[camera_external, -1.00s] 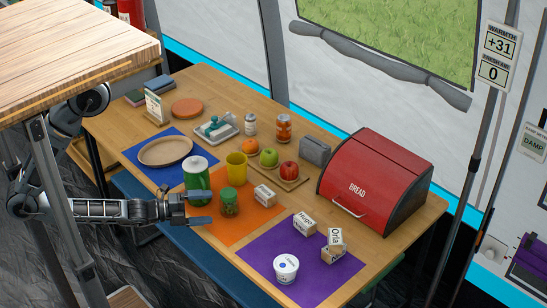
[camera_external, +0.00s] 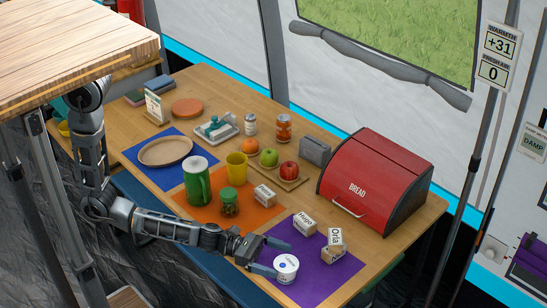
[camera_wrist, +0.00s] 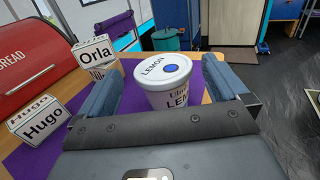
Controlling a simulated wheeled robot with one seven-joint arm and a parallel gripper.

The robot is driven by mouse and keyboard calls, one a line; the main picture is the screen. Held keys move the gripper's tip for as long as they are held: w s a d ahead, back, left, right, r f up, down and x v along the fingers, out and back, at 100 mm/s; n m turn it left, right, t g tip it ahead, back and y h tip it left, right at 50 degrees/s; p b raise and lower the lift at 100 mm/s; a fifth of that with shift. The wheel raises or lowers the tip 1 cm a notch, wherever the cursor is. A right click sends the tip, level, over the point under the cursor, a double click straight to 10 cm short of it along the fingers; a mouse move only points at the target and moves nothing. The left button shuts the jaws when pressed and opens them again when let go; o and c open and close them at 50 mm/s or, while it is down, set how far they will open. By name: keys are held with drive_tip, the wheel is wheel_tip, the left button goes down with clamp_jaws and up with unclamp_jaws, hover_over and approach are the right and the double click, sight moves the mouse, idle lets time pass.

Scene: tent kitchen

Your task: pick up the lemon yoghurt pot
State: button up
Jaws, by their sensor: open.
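The lemon yoghurt pot (camera_external: 286,269) is a white tub with a blue dot on its lid, upright on the purple mat (camera_external: 318,282). In the wrist view the pot (camera_wrist: 166,80) shows "LEMON" on its lid and side. My gripper (camera_external: 268,256) is open and low over the mat's left part, with the pot at its fingertips. In the wrist view one finger is on each side of the pot, with a visible gap on each side. The lower part of the pot is hidden behind my gripper's palm there.
The red bread bin (camera_external: 374,180) stands behind. A green jar (camera_external: 229,201) is on the orange mat (camera_external: 245,222).

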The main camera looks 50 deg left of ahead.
sight(292, 264)
drive_tip(key=x, duration=0.5)
drive_tip(key=shift+d+f, duration=0.1)
drive_tip(key=shift+f, duration=0.05)
drive_tip(key=c, duration=1.1)
